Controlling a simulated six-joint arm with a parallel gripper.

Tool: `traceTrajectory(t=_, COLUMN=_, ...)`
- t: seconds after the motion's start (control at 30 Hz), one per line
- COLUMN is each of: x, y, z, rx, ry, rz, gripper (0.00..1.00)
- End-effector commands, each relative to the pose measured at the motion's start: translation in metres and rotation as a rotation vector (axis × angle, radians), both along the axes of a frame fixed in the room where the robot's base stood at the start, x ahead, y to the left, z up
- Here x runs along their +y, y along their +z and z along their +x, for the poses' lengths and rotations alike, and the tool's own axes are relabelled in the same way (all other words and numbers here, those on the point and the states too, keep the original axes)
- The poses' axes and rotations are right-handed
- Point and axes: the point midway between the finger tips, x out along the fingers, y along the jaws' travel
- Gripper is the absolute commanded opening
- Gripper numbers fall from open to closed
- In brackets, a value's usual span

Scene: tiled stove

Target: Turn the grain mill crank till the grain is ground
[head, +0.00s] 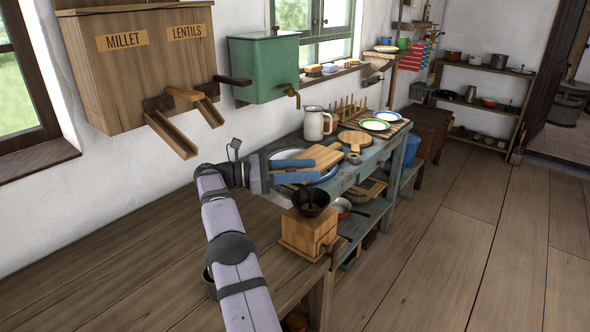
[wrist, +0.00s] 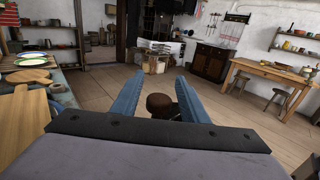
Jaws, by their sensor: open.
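The grain mill (head: 302,234) is a light wooden box with a dark round hopper (head: 311,206) on top. It stands near the right end of the wooden counter. My gripper (head: 317,169) is open above the mill, its two blue fingers pointing right. In the wrist view, a brown rounded knob (wrist: 160,104) shows between the open fingers (wrist: 160,80); it looks like the crank's handle. I cannot tell whether either finger touches it. The crank arm is mostly hidden in the head view, and the grain inside the hopper cannot be made out.
A blue table (head: 362,171) beyond the mill carries a basin (head: 326,172), boards, a white jug (head: 314,124) and plates. A millet and lentils dispenser (head: 140,68) hangs on the left wall. The floor to the right is clear.

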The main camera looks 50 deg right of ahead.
Motion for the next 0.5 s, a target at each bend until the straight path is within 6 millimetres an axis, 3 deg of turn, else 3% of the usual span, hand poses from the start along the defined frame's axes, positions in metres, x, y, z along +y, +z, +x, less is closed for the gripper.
traceTrajectory(t=0.5, x=0.0027, y=0.0019, z=0.0040, rx=0.004, ry=0.091, rz=-0.003, gripper=0.40)
